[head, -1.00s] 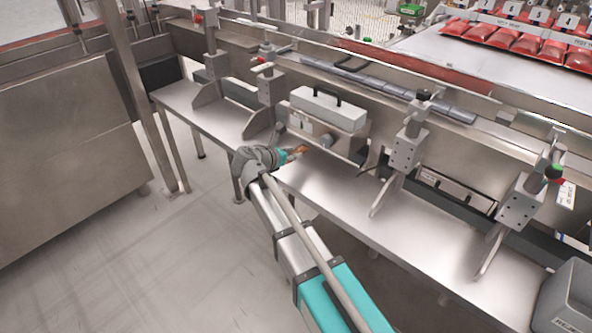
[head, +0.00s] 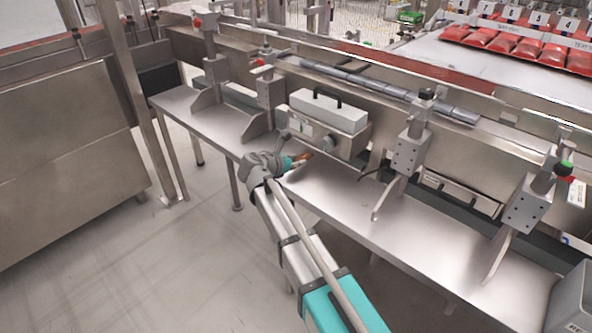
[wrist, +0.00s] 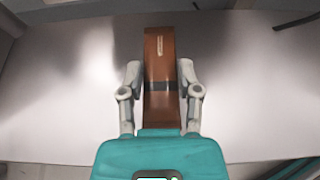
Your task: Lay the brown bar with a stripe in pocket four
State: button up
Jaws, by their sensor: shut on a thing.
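The brown bar (wrist: 160,50) shows in the wrist view, long and upright in the picture, with a dark band across it and a small pale mark near its far end. My gripper (wrist: 160,85) has a finger on each side of the bar and is shut on it. In the head view my gripper (head: 294,162) is over the steel bench, with the brown bar (head: 302,157) showing as a small brown end at its tip. I cannot tell the gap between bar and bench.
The steel bench (head: 340,198) is mostly bare, with upright clamp posts (head: 408,150) along it. A grey-white box with a black handle (head: 328,108) stands behind my gripper. A grey bin (head: 570,300) is at the right. Red packs (head: 500,40) lie beyond at numbered labels.

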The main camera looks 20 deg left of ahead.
aim_at(296, 172)
jog(key=shift+s+f+b, duration=0.1)
jog(key=shift+f+b, duration=0.95)
jog(key=shift+f, duration=0.35)
jog(key=shift+f, duration=0.1)
jog(key=o, duration=1.1)
jog(key=shift+c, duration=0.2)
jog(key=shift+r, duration=0.25)
jog(key=p+v, duration=0.4)
jog(key=v, duration=0.8)
jog(key=shift+p, duration=0.35)
